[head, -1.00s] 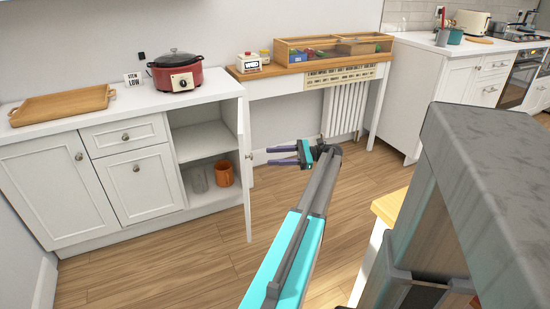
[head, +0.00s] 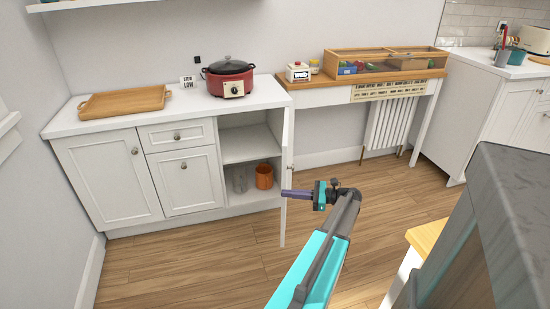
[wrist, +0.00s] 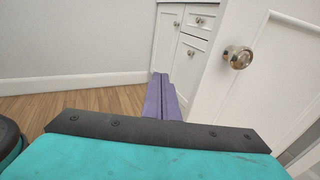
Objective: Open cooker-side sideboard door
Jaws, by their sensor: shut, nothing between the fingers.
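The white sideboard (head: 165,118) stands against the wall with a red cooker (head: 229,82) on its right end. The cooker-side door (head: 289,145) stands well open, seen nearly edge-on, and the compartment behind it shows. In the wrist view the door's panelled face (wrist: 275,75) fills the right side, with its round metal knob (wrist: 238,57). I cannot tell whether the fingertips touch the door.
The open compartment holds an orange mug (head: 264,176) and a clear glass (head: 240,180). A wooden tray (head: 125,102) lies on the sideboard's left. A wood-topped table (head: 400,76) stands to the right, with a radiator (head: 392,124) below. Floor (head: 190,262) before the sideboard is clear.

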